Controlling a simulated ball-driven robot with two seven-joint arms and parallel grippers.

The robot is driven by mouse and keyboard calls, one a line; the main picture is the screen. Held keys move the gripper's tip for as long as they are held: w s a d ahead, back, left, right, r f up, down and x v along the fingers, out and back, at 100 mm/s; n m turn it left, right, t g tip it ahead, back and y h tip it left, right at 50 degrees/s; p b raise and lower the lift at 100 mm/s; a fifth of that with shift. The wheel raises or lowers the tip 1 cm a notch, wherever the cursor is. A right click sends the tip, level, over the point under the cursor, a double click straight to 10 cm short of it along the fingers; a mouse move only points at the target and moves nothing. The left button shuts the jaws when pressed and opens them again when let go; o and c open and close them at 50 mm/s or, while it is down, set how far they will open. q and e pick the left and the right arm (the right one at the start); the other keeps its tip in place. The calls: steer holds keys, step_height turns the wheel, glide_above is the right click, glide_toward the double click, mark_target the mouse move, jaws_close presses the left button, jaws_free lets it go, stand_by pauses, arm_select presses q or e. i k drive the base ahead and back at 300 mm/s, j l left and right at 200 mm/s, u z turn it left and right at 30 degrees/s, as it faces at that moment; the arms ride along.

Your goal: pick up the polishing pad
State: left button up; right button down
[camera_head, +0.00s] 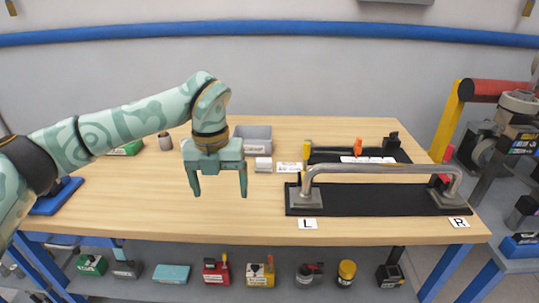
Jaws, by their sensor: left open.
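I cannot tell for certain which thing is the polishing pad. A small white block (263,164) lies on the wooden table in front of a grey bin, and it may be the pad. My left gripper (219,193) hangs above the table with its fingers pointing down. Its jaws are open and empty, left of the white block and apart from it. My right gripper is not in view.
A metal grab bar (380,170) stands on a black mat (375,207) at the right, between L and R labels. The grey bin (253,138) and a small cup (165,141) stand behind. Several boxes and tools sit on the lower shelf.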

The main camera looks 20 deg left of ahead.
mark_target(263, 165)
steer(key=i, duration=1.1)
